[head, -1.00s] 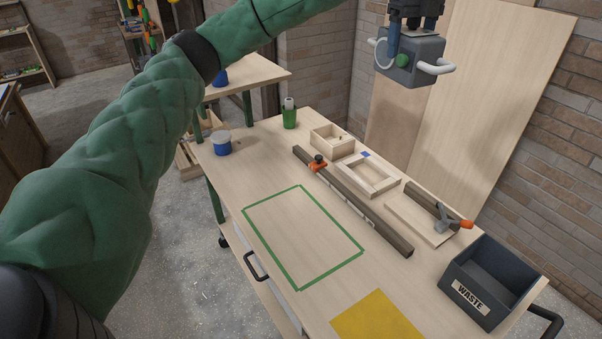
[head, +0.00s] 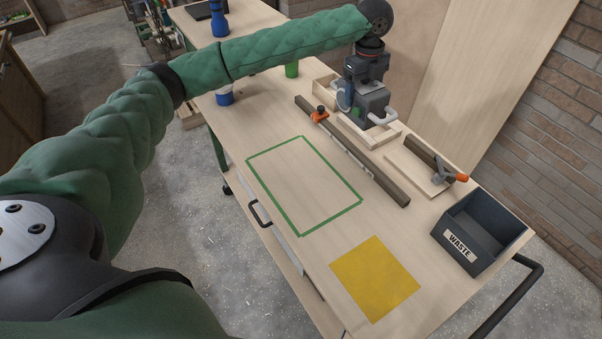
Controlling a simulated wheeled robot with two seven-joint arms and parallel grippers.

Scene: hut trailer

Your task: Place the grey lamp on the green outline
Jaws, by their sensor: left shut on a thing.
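The grey lamp (head: 372,106) is a boxy dark grey block with white handles. It hangs from my left gripper (head: 366,82), which is shut on it, over the back of the workbench near the wooden frame. Whether it touches anything below I cannot tell. The green outline (head: 274,219) is a rectangle on the bench top, to the left of and nearer than the lamp, and its inside is bare. My right gripper does not show.
A long bar with an orange clamp (head: 366,166) lies between the lamp and the outline. The wooden frame (head: 352,133), a board with a clamp (head: 412,167), a waste bin (head: 466,247) and a yellow square (head: 375,278) are also on the bench. A green cup (head: 292,70) stands behind my left arm.

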